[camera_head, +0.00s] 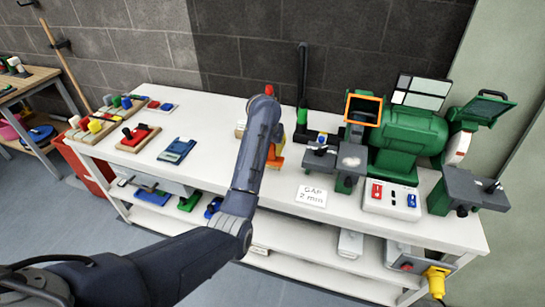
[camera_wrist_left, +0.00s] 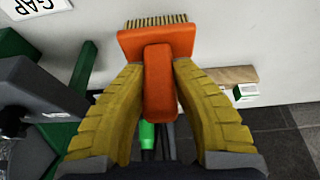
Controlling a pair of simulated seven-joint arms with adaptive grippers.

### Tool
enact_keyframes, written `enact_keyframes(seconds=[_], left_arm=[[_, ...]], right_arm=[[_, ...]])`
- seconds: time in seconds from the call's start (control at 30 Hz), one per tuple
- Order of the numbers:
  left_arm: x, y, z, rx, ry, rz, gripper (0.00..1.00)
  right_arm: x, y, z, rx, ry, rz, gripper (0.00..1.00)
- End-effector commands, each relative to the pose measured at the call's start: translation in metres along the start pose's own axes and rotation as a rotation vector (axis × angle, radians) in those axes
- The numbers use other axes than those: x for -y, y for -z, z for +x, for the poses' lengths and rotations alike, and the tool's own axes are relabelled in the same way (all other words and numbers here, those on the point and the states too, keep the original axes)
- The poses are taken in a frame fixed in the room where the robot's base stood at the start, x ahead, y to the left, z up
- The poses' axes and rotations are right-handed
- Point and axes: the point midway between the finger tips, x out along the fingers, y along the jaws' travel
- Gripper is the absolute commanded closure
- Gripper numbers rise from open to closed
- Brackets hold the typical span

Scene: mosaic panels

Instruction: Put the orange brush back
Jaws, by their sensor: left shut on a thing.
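The orange brush (camera_wrist_left: 158,80) has a flat orange head with pale bristles and a thick orange handle. In the left wrist view it sits between the two yellow fingers of my left gripper (camera_wrist_left: 160,105), which is shut on its handle. In the head view my left gripper (camera_head: 277,152) is over the middle of the white bench (camera_head: 225,180), mostly hidden behind my own forearm, so little of the brush can be made out there. My right gripper is not in view.
A green bench grinder (camera_head: 408,140) stands on the right of the bench, with a white GAP sign (camera_head: 311,196) in front. A dark upright post with a green lower part (camera_head: 302,118) stands behind. A blue tray (camera_head: 177,150) and block racks are at left.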

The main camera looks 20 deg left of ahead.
Motion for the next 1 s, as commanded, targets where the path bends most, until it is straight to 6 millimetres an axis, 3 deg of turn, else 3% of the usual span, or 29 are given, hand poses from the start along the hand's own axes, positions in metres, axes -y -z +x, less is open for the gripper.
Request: enact_keyframes(seconds=[0.33,0.83,0.87,1.0], left_arm=[[0.001,-0.015,0.035,0.003,0.003,0.001,1.0],[0.001,-0.017,0.041,0.002,0.001,0.0,1.0],[0.001,-0.017,0.041,0.002,0.001,0.0,0.73],[0.001,-0.017,0.041,0.002,0.001,0.0,0.57]], right_arm=[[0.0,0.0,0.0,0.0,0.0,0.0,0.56],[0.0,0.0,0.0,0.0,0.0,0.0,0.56],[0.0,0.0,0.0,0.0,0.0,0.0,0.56],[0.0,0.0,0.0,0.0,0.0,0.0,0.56]])
